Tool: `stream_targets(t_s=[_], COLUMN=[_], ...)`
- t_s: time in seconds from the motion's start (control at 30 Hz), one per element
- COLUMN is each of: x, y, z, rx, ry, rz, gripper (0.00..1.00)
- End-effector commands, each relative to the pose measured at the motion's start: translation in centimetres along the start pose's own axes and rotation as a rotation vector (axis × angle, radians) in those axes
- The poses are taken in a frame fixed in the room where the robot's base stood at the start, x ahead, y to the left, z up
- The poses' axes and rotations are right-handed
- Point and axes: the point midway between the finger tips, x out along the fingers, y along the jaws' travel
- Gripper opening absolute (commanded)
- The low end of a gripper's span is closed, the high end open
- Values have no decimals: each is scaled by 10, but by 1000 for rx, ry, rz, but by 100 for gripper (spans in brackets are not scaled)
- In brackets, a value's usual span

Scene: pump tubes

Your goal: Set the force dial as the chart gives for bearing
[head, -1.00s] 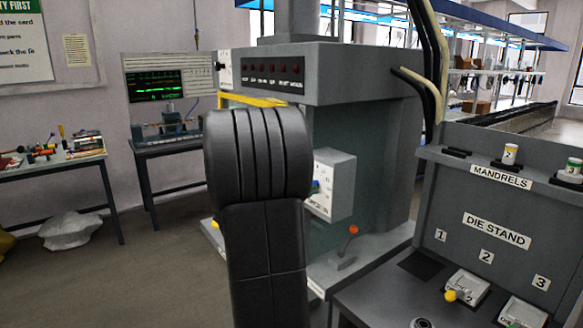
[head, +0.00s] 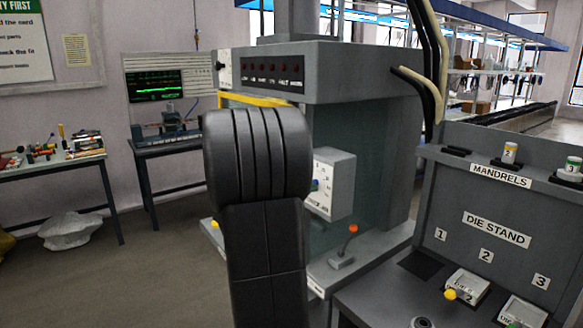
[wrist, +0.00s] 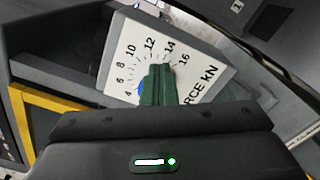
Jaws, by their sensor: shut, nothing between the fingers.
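The force dial's white face (wrist: 127,52) shows in the wrist view, tilted, with numbers from 4 to 16 and the letters "RCE KN" visible. A blue part (wrist: 141,88) shows at the left edge of my gripper, probably the knob; its pointer is hidden, so its setting cannot be read. My gripper (wrist: 158,78) has dark green fingers, shut, in front of the dial's middle; I cannot tell whether they touch it. In the head view the dial's box (head: 338,185) is on the press, partly behind my black arm. No chart line for bearing can be read.
The grey press (head: 365,85) has a row of red lamps and a lever with an orange knob (head: 352,229). The die stand (head: 497,229) with numbered places stands at right. A bench (head: 170,146) with a screen is at left; the floor between is clear.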

Motion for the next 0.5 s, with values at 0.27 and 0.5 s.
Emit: stream_targets(t_s=[0.27, 0.5], x=[0, 0], y=[4, 9], z=[0, 0], rx=[1, 2], ry=[3, 3], rz=[2, 2], gripper=[0, 0])
